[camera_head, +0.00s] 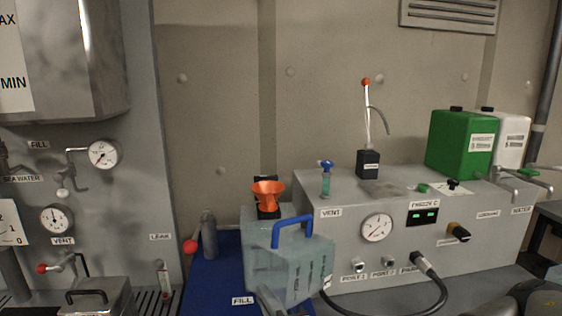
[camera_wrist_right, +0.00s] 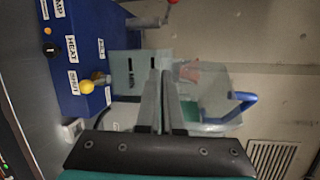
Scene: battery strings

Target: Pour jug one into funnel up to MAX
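The translucent jug (camera_head: 290,262) with a blue handle (camera_head: 292,229) is at the lower middle of the head view, slightly tilted. It also shows in the wrist view (camera_wrist_right: 218,103). The orange funnel (camera_head: 267,188) stands just behind and above it to the left, and shows partly behind the jug in the wrist view. My right gripper (camera_head: 268,303) comes up from below against the jug's near side. Its fingers (camera_wrist_right: 160,85) are close together and appear shut on the jug; the exact contact is hard to see. No MAX mark under the funnel is visible. My left gripper is out of view.
A blue unit (camera_head: 205,285) with a red-knobbed lever lies below and left of the jug. To the right is a grey console (camera_head: 400,250) with a gauge, a black hose, and a green canister (camera_head: 459,145) and white canister (camera_head: 511,138) on top. A gauge panel stands left.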

